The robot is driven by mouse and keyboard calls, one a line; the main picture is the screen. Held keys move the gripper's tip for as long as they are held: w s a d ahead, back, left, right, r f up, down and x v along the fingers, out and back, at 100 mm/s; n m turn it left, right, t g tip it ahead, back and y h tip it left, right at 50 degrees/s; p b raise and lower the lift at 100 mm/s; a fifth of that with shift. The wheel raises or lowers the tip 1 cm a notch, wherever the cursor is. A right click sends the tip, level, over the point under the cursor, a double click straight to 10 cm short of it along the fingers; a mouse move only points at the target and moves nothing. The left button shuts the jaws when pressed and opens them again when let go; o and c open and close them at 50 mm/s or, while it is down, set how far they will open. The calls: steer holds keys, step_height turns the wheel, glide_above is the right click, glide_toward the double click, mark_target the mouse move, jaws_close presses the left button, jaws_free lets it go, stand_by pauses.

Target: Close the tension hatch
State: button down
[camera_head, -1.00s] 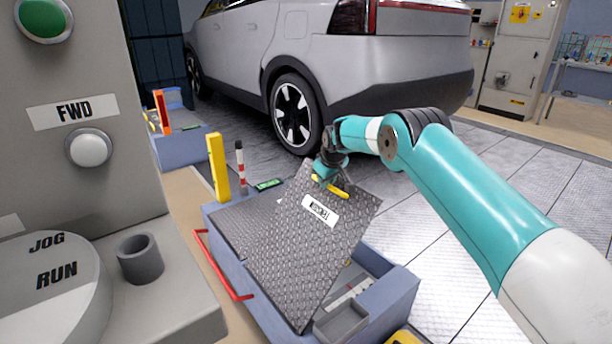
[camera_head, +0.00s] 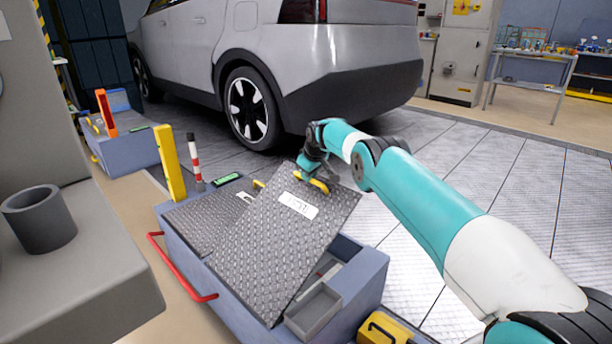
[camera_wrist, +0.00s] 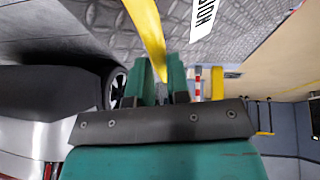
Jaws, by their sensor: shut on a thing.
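The tension hatch (camera_head: 280,245) is a grey diamond-plate lid with a white label and a yellow handle (camera_head: 313,184). It stands tilted, partly open, over a blue-grey box (camera_head: 362,280). My gripper (camera_head: 312,172) is at the lid's upper edge, shut on the yellow handle. In the wrist view the green fingers (camera_wrist: 160,85) are around the yellow handle (camera_wrist: 148,35), with the diamond plate behind it. The label there reads in part "SION". The lid hides part of the box's inside.
A second diamond-plate lid (camera_head: 205,215) lies flat on the box's left part. A red rail (camera_head: 182,268) runs along the box's front. A yellow post (camera_head: 170,163) and a red-white post (camera_head: 195,162) stand behind. A grey machine (camera_head: 75,260) is at left, a car (camera_head: 300,70) behind.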

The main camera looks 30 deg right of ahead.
steer(key=shift+w+d+r, duration=0.25)
steer(key=shift+d+r, duration=0.15)
steer(key=shift+r, duration=0.2)
steer(key=c, duration=1.1)
jaws_free()
steer(key=shift+s+d, duration=0.1)
steer(key=shift+a+f, duration=0.2)
steer(key=shift+a, duration=0.1)
steer(key=shift+s+r+p, duration=0.25)
steer(key=shift+r+p, duration=0.15)
steer(key=shift+r, duration=0.25)
steer(key=p+v, duration=0.2)
steer(key=v, duration=1.4)
steer(key=shift+p, duration=0.4)
steer(key=shift+s, duration=0.15)
